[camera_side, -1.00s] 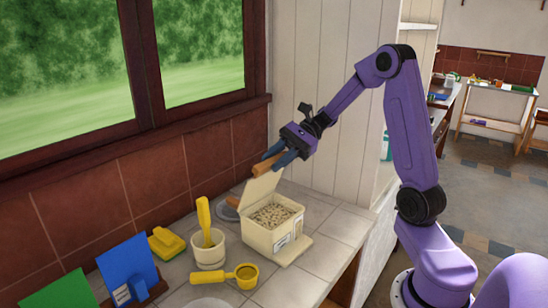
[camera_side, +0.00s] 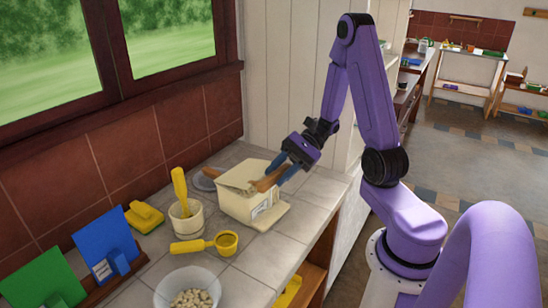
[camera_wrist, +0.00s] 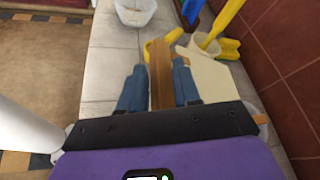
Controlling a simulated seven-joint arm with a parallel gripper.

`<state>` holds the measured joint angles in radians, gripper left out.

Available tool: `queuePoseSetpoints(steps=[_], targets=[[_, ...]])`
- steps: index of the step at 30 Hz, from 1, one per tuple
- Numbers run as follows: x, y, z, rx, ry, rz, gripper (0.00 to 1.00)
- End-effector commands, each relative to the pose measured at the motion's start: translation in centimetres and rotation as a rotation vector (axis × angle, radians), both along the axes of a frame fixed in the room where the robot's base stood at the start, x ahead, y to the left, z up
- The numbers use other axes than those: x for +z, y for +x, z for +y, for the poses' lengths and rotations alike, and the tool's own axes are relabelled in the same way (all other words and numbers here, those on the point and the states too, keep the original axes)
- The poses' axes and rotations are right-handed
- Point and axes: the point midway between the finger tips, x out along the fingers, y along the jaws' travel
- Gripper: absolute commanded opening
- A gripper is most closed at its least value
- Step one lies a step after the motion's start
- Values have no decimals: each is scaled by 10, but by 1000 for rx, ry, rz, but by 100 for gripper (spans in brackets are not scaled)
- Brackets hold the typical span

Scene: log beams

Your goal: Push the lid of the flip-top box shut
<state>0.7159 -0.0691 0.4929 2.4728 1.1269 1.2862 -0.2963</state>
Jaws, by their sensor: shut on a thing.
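The cream flip-top box (camera_side: 237,209) stands on the tiled counter in the side view. Its lid (camera_side: 248,171) is tilted low over the box, with a narrow gap showing at the near left side. My gripper (camera_side: 279,176) is shut on a brown wooden piece (camera_side: 262,184), which lies across the lid and seems to touch it. In the wrist view the wooden piece (camera_wrist: 161,76) sits between the two blue fingers, with the cream lid (camera_wrist: 208,80) beside it on the right. The box's inside is mostly hidden.
A cream cup (camera_side: 187,222) with a yellow utensil, a yellow scoop (camera_side: 205,244) and a yellow sponge-like block (camera_side: 144,217) stand left of the box. A bowl of pale pieces (camera_side: 188,290) is in front. The brown tiled wall (camera_side: 120,165) is behind.

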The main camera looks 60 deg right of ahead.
Motion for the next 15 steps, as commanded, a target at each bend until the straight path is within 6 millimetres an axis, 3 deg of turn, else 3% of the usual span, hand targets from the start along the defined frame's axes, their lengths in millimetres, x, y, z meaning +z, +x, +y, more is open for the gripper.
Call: queuePoseSetpoints(steps=[15], targets=[[-43, -8, 0, -5, -19, -271, 0]])
